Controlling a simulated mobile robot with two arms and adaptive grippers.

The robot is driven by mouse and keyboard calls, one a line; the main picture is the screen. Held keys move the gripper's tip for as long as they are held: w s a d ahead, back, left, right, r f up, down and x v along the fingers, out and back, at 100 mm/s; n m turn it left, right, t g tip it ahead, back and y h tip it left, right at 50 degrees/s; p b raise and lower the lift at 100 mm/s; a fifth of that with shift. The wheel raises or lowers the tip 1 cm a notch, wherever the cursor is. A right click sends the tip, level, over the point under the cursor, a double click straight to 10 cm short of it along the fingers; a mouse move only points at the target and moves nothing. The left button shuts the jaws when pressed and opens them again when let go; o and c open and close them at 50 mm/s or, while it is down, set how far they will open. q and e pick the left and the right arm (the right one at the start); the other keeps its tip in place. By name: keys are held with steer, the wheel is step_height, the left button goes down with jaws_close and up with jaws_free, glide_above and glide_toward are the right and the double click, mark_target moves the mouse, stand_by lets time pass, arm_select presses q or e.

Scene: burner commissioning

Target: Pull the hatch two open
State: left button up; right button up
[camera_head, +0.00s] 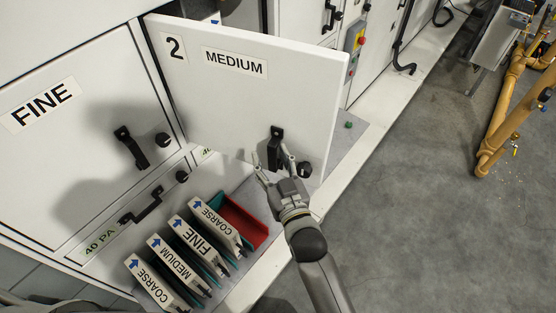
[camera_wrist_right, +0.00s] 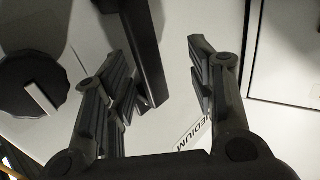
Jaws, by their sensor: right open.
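Hatch two (camera_head: 240,110) is a white panel marked "2" and "MEDIUM", standing swung out from the cabinet front in the head view. Its black bar handle (camera_head: 276,146) is near the lower right edge, with a round black knob (camera_head: 304,169) beside it. My right gripper (camera_head: 270,163) is open at the handle, one finger on its left side. In the right wrist view the handle (camera_wrist_right: 145,45) runs down close to the left finger of my open gripper (camera_wrist_right: 160,88); contact cannot be told. The knob (camera_wrist_right: 32,84) lies to the left. My left gripper is not in view.
A closed hatch marked "FINE" (camera_head: 75,150) is at the left. Below, several labelled filters (camera_head: 183,237) stand in a row beside a red tray (camera_head: 245,222). Yellow pipes (camera_head: 500,115) stand at the far right. The grey floor (camera_head: 430,190) between is clear.

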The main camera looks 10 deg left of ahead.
arm_select(q)
steer(key=shift+w+a, duration=0.1)
steer(key=shift+a, duration=0.3)
arm_select(e)
steer(key=shift+a+r, duration=0.3)
steer(key=shift+a, duration=0.1)
arm_select(q)
steer(key=shift+a, duration=0.1)
steer(key=shift+f, duration=0.1)
arm_select(e)
steer(key=v, duration=1.2)
steer(key=shift+d+f, duration=0.3)
